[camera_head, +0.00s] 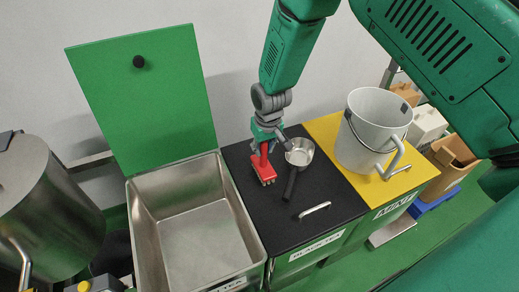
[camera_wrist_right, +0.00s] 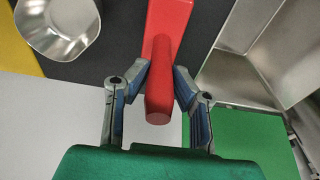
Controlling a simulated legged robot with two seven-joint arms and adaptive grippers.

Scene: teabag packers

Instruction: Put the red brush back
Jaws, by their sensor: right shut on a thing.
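The red brush (camera_head: 263,167) is upright over the black lid (camera_head: 318,230), with its bristles down at or just above the surface; I cannot tell if they touch. My right gripper (camera_head: 265,133) is shut on the brush's handle. In the right wrist view, the two fingers of the gripper (camera_wrist_right: 160,88) sit on either side of the red handle (camera_wrist_right: 166,50). My left gripper is not clearly in view.
A metal scoop (camera_head: 299,153) with a black handle lies beside the brush on the black lid. A white pitcher (camera_head: 362,150) stands on the yellow lid (camera_head: 398,186). An open metal bin (camera_head: 141,215) with a raised green lid (camera_head: 150,100) is left. A steel pot (camera_head: 50,215) stands far left.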

